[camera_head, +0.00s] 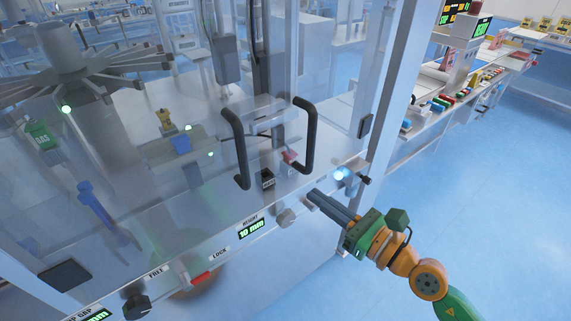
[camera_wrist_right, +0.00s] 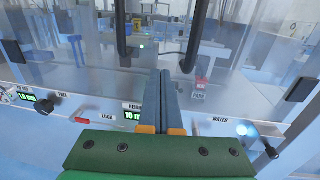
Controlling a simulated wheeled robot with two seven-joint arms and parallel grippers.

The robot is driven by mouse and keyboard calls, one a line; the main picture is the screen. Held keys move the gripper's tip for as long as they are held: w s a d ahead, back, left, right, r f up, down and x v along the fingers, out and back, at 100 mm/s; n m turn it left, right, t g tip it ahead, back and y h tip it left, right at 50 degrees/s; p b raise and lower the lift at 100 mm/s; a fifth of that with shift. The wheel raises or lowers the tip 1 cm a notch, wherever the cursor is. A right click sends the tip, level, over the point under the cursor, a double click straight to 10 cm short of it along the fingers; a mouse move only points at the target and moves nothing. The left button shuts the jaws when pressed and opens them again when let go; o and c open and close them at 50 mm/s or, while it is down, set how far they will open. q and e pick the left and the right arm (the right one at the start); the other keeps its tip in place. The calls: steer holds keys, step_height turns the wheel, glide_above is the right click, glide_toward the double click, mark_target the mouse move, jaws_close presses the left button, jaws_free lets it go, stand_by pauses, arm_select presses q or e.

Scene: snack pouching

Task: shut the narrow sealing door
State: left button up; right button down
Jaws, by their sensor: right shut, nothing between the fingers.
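The sealing station's front has clear door panels with two black bar handles. The right handle (camera_head: 308,135) is on the narrow panel (camera_head: 338,130) beside the metal post, and also shows in the right wrist view (camera_wrist_right: 196,38). The left handle (camera_head: 240,150) is on the broad panel (camera_head: 120,190). The panel edges are hard to see through the glare, so I cannot tell how far the narrow door stands open. My right gripper (camera_head: 313,195) is shut and empty, its fingertips below the right handle and apart from it. In the wrist view its fingers (camera_wrist_right: 161,75) point at the front. My left gripper is out of view.
Below the doors is a control strip with a height display (camera_head: 252,229), a grey knob (camera_head: 285,217), a red lock lever (camera_head: 201,278) and a black-tipped valve (camera_head: 363,180) beside a glowing blue light. The metal post (camera_head: 395,90) bounds the right side. Open blue floor (camera_head: 500,190) lies right.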

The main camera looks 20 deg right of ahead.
mark_target(277, 170)
steer(key=p+x, duration=0.2)
steer(key=x, duration=0.6)
steer(key=shift+w+a+r, duration=0.1)
steer(key=shift+a, duration=0.15)
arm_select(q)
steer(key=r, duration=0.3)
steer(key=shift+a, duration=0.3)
arm_select(e)
steer(key=shift+w+a, duration=0.15)
steer(key=shift+w, duration=0.2)
steer(key=shift+p+x, duration=0.3)
steer(key=shift+x, duration=0.95)
steer(key=shift+w+a, duration=0.15)
steer(key=shift+w, duration=0.1)
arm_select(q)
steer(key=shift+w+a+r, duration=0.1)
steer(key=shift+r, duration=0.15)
arm_select(e)
steer(key=shift+s, duration=0.1)
